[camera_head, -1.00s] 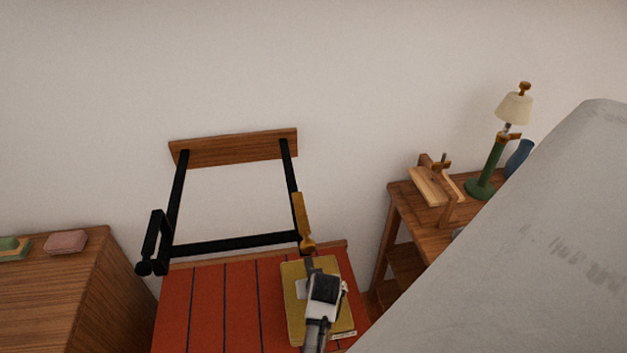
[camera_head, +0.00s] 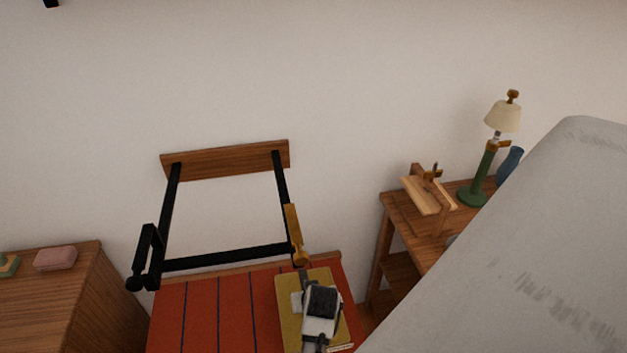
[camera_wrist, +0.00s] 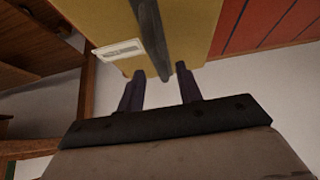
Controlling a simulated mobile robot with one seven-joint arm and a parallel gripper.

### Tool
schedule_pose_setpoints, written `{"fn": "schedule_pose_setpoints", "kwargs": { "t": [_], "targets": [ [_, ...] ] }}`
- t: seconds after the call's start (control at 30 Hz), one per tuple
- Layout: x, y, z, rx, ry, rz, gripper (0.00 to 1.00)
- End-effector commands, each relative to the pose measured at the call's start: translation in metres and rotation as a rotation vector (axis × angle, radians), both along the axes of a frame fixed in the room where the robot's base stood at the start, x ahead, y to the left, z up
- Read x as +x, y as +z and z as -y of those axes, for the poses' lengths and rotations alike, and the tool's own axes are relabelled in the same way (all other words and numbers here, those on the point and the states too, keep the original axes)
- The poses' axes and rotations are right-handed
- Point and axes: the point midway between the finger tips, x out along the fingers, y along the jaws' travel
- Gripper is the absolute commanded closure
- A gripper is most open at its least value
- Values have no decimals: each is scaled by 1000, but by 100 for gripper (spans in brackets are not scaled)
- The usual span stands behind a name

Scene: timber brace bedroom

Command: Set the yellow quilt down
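The yellow quilt (camera_head: 288,330) is a flat, folded block with a white label and a dark bar or strap across it. It lies on the red, dark-striped surface (camera_head: 200,315), near its right side. My gripper (camera_head: 307,282) is over the quilt, pointing down at it, and hides part of it. In the wrist view, the quilt (camera_wrist: 190,25) fills the top middle. My gripper's two fingers (camera_wrist: 160,72) are apart, with the end of the dark bar (camera_wrist: 150,35) between them and gaps showing on both sides. Whether the fingertips touch the quilt cannot be told.
A black frame with a wooden top rail (camera_head: 225,160) rises behind the red surface. A wooden cabinet (camera_head: 45,310) with a pink block (camera_head: 56,258) stands left. A wooden side table (camera_head: 392,207) holds a green lamp (camera_head: 483,175), a blue vase (camera_head: 509,166) and a wooden piece (camera_head: 428,195).

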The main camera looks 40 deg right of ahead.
Motion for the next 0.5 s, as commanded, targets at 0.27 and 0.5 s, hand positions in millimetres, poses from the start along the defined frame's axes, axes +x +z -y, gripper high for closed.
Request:
{"fn": "schedule_pose_setpoints", "kwargs": {
  "t": [0.27,0.5],
  "targets": [
    [-27,49,-16,-3,0,1,65],
    [-37,70,-23,-1,0,2,65]
  ]
}}
